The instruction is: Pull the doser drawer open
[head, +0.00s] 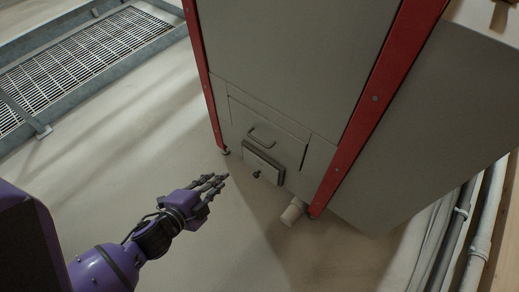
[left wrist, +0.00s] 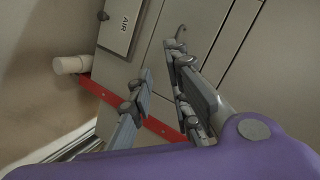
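The doser drawer (head: 290,128) is a grey panel low on the front of the grey machine. Its front looks flush with the machine. A curved bar handle (head: 262,137) sits on it, above a small box with a dark knob (head: 257,174). My left gripper (head: 221,179) is left of and apart from the handle, over the floor in the head view. In the left wrist view its fingers (left wrist: 158,62) are apart with nothing between them. A small hook-like piece (left wrist: 181,34), probably the handle, shows just beyond the fingertips. My right gripper is in neither view.
The machine has red corner posts (head: 375,98). A pale pipe stub (head: 293,211) sticks out near its base. Pipes (head: 465,225) run at the right, and a metal grate (head: 85,55) lies back left. The floor left of the machine is clear.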

